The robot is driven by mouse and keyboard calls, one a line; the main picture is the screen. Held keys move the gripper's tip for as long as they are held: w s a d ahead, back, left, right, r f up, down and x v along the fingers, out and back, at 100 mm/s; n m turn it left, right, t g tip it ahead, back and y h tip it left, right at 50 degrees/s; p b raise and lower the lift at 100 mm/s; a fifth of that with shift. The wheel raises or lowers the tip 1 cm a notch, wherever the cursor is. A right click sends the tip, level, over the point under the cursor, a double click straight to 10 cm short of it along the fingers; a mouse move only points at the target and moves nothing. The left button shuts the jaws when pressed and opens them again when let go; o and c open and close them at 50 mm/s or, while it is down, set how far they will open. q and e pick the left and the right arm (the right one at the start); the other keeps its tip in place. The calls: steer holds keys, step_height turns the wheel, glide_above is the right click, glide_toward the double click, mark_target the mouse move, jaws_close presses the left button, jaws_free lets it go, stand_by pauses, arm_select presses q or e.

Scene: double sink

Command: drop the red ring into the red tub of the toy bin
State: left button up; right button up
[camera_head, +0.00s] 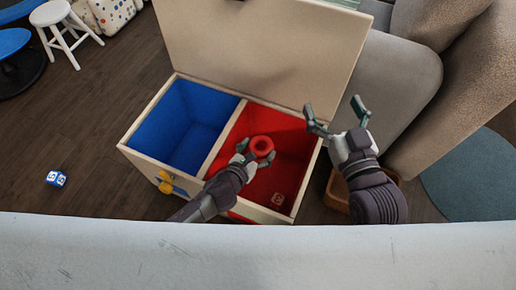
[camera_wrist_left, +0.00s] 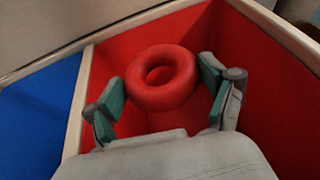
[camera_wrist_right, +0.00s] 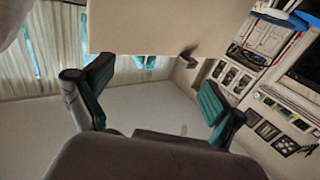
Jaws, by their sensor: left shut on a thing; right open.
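The toy bin (camera_head: 150,152) is a cream box with its lid (camera_head: 265,45) up. It has a blue tub (camera_head: 185,125) on the left and a red tub (camera_head: 292,160) on the right. My left gripper (camera_head: 254,155) is shut on the red ring (camera_head: 268,149), over the red tub. In the left wrist view the red ring (camera_wrist_left: 165,102) sits between the fingers, with the tub's red walls around and below. Its exact height over the tub floor is hard to tell. My right gripper (camera_head: 333,105) is open and empty, right of the bin.
A small red block (camera_head: 278,199) lies in the red tub. A blue-and-white block (camera_head: 56,179) lies on the wooden floor at the left. A grey sofa (camera_head: 395,85) stands close on the right. A pale edge (camera_head: 250,255) crosses the foreground.

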arm_select(q)
steer(key=shift+f, duration=0.15)
arm_select(e)
steer(key=shift+a+r+t+y, duration=0.1)
steer(key=shift+r+t+y, duration=0.25)
steer(key=shift+r, duration=0.4)
arm_select(q)
steer(key=o, duration=0.9)
steer(key=shift+o, duration=0.2)
steer(key=shift+s+a, duration=0.1)
steer(key=v, duration=1.1)
steer(key=shift+s+a, duration=0.2)
steer(key=shift+s, duration=0.15)
steer(key=shift+w, duration=0.1)
arm_select(e)
steer(key=shift+f, duration=0.15)
